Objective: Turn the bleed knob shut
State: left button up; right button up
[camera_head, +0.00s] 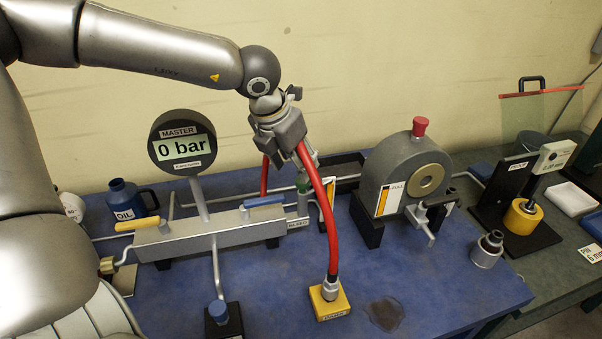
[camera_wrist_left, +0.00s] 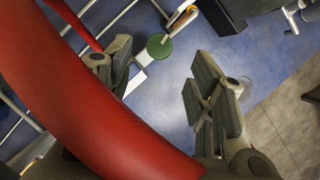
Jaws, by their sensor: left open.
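The bleed knob is a round green cap (camera_wrist_left: 159,46) in the left wrist view. In the head view it shows as a small greenish top (camera_head: 301,184) on a grey post above the "BLEED" label (camera_head: 298,224), partly hidden by my gripper. My left gripper (camera_head: 306,162) is above the knob, fingers pointing down. In the left wrist view its two fingers (camera_wrist_left: 160,62) are spread wide and empty, with the knob showing between and beyond their tips, apart from both. My right gripper is not in view.
A thick red hose (camera_head: 328,215) arches close past my gripper to a yellow block (camera_head: 330,305). The gauge (camera_head: 181,143) reads 0 bar, above the manifold with blue (camera_head: 265,201) and yellow (camera_head: 138,224) levers. A grey round housing (camera_head: 405,170) stands to the right. An oil-like puddle (camera_head: 385,313) lies in front.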

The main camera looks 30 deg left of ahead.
aim_at(300, 182)
pick_arm(q)
jog(key=p+x, duration=0.1)
jog(key=x, duration=0.4)
jog(key=shift+w+f, duration=0.2)
jog(key=shift+f, duration=0.25)
jog(key=shift+w+f, duration=0.1)
jog(key=shift+f, duration=0.15)
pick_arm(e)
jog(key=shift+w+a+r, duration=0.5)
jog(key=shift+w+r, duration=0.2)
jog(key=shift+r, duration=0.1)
